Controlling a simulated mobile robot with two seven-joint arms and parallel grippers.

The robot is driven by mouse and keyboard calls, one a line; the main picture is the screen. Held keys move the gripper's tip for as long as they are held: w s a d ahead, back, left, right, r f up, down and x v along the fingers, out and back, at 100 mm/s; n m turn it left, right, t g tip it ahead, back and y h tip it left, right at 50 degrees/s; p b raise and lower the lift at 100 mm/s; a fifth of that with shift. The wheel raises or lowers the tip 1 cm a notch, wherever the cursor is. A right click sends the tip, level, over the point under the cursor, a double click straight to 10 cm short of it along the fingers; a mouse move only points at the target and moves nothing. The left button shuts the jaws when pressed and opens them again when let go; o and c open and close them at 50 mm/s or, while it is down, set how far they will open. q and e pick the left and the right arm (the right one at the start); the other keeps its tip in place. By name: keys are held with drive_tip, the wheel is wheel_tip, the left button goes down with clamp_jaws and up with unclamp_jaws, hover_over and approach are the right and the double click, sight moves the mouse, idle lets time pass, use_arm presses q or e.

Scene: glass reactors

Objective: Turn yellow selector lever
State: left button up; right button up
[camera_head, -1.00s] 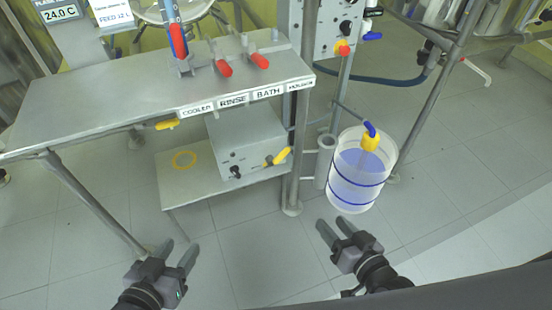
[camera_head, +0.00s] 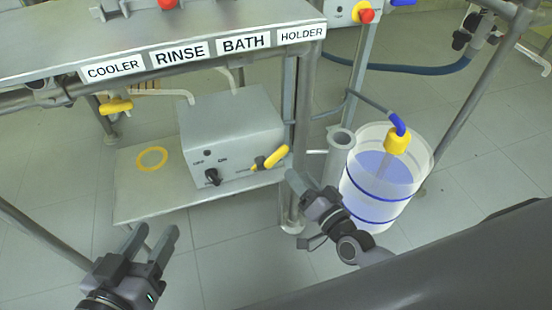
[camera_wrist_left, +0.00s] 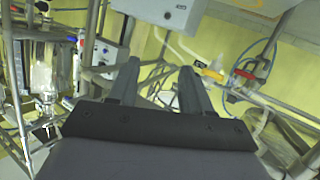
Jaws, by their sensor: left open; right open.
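The yellow lever (camera_head: 270,158) sits on the front of a grey metal box (camera_head: 235,125), right of a black OFF/ON knob (camera_head: 212,176). It slants up to the right. My right gripper (camera_head: 296,183) is just below and right of the lever's end, apart from it in the picture; its fingers overlap in this view. My left gripper (camera_head: 152,243) is open and empty at the lower left, well away from the lever. In the left wrist view, its two fingers (camera_wrist_left: 158,85) stand apart with nothing between them.
The box stands on a low shelf (camera_head: 150,205) under the labelled bench (camera_head: 60,45). Another yellow handle (camera_head: 116,106) hangs under the bench. A post (camera_head: 290,130), grey tube (camera_head: 336,165) and translucent container (camera_head: 370,205) stand close to my right gripper. Floor at the front left is open.

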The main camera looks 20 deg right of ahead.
sight(272, 157)
use_arm(q)
drive_tip(key=shift+s+a+r+m+t+b, duration=0.15)
drive_tip(key=shift+a+m+t+b, duration=0.35)
drive_tip(key=shift+b, duration=0.7)
use_arm(e)
drive_tip(key=x, duration=0.7)
drive_tip(key=shift+w, duration=0.3)
drive_tip(key=shift+f, duration=0.15)
clamp_jaws()
